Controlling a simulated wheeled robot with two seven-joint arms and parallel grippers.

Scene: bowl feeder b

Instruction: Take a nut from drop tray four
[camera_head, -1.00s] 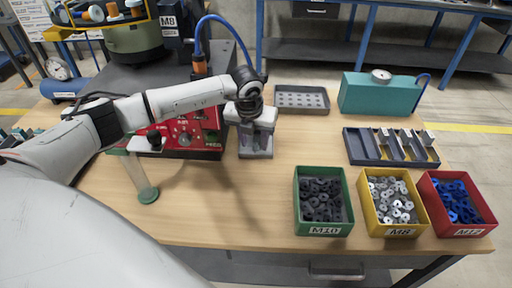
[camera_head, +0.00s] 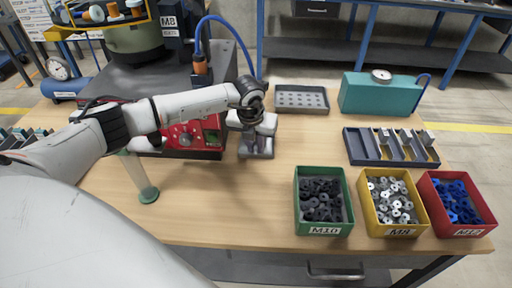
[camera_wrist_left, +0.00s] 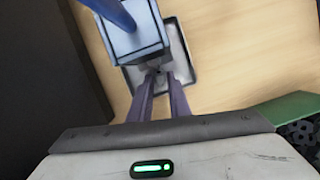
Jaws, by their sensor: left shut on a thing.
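My left gripper (camera_head: 257,136) is low over a small grey tray (camera_head: 246,152) at the front right of the feeder. In the left wrist view the fingertips (camera_wrist_left: 158,76) come together over this dark-rimmed tray (camera_wrist_left: 190,72). They are shut on a small dark thing (camera_wrist_left: 155,71), which looks like a nut, though its shape is mostly hidden. No tray number can be read. The gripper body covers much of the tray in the head view. My right gripper is not in view.
A blue-grey block (camera_wrist_left: 130,35) with a blue hose stands close beside the fingers. The red control box (camera_head: 205,135) is left of the tray. Green (camera_head: 323,229), yellow (camera_head: 402,231) and red (camera_head: 462,231) bins stand front right. The tabletop between is clear.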

